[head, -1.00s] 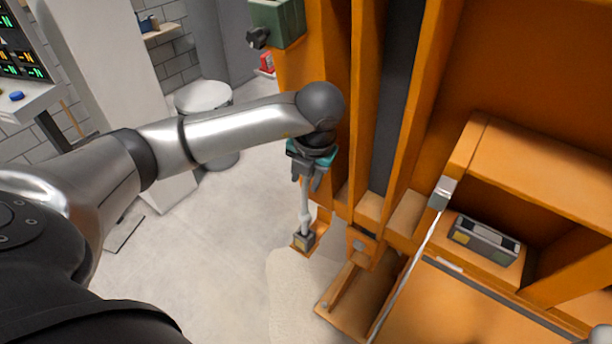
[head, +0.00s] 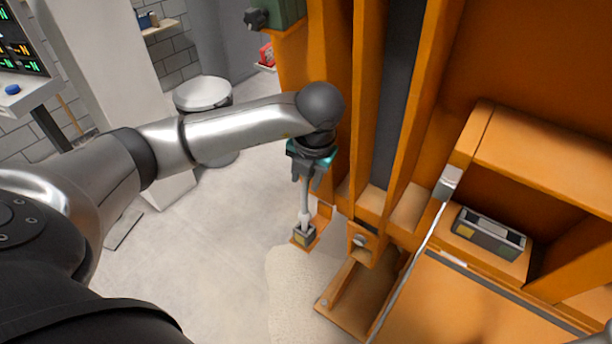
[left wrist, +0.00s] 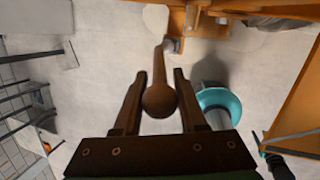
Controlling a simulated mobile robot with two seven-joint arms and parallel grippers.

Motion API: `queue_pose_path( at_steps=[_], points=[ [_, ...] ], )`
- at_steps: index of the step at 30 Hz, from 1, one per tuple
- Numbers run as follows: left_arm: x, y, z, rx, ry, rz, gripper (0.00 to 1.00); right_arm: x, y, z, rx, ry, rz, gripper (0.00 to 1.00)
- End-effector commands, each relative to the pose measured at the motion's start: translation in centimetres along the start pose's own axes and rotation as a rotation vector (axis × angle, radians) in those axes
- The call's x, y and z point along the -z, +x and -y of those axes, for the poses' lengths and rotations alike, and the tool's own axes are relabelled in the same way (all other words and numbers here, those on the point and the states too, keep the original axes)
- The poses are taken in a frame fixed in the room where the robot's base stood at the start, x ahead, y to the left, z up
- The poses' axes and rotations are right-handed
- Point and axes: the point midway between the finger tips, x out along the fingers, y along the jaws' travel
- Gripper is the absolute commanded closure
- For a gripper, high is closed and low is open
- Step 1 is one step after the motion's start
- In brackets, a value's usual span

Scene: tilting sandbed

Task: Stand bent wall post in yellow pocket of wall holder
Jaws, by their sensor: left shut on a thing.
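The wall post (head: 305,200) is a thin, light grey rod, hanging nearly upright below my left gripper (head: 308,177). The gripper is shut on its upper part. In the left wrist view the post's rounded top (left wrist: 160,100) lies between the two fingers (left wrist: 160,92).
A grey divided box (head: 487,235) sits on an orange ledge at right. A thin pale rod (head: 412,262) slants across the front. A round white stool (head: 203,94) stands at the back left.

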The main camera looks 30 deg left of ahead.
Motion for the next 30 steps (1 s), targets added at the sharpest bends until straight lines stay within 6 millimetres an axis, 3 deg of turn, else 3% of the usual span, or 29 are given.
queue_pose_path(
  at_steps=[30],
  points=[
    [0.2,1.5,0.3,0.000,-0.001,0.001,1.00,-0.2,1.4,0.0,0.000,0.000,0.000,0.50]
  ],
)
